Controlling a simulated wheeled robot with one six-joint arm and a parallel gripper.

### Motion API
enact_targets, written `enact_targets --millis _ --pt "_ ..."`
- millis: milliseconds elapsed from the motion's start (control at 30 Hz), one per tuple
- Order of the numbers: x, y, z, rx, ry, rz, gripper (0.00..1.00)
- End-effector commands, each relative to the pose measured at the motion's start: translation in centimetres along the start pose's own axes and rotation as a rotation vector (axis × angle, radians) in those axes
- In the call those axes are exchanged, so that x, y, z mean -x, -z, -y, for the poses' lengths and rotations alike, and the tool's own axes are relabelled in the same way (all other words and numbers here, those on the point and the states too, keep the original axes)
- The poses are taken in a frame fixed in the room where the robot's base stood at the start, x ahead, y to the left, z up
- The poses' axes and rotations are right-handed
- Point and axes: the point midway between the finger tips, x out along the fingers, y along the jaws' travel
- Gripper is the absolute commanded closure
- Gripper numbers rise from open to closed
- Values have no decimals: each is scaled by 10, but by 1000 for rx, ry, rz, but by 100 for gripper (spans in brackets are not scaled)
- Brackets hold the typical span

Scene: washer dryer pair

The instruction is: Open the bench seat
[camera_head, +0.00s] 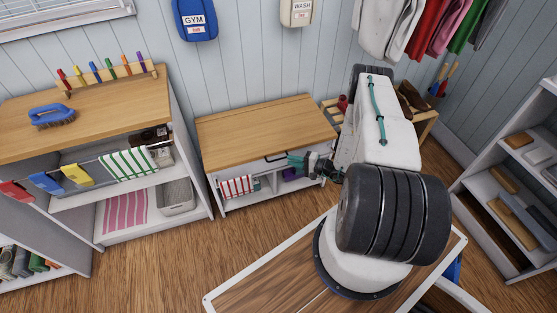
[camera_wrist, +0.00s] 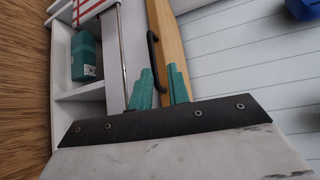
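The bench (camera_head: 262,135) has a wooden seat that lies flat and closed, with a black handle (camera_head: 275,159) along its front edge. In the wrist view the wooden edge (camera_wrist: 176,38) runs up the picture with the black handle (camera_wrist: 151,48) beside it. My gripper (camera_head: 291,160) is at the right end of the handle in the head view. In the wrist view its teal fingers (camera_wrist: 162,75) are apart, with the near end of the handle showing between them. Whether they touch the handle I cannot tell.
Under the seat are open compartments with a striped item (camera_head: 237,186) and a teal bottle (camera_wrist: 86,56). A taller cabinet (camera_head: 85,110) stands left, a rack with shoes (camera_head: 415,98) right. The wall is behind the bench; wooden floor lies in front.

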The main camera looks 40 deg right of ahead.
Motion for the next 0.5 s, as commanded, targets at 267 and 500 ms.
enact_targets --millis 267,500 --pt "-20 -1 -13 0 2 -23 82" --pt "-58 1 -12 -1 2 -24 82"
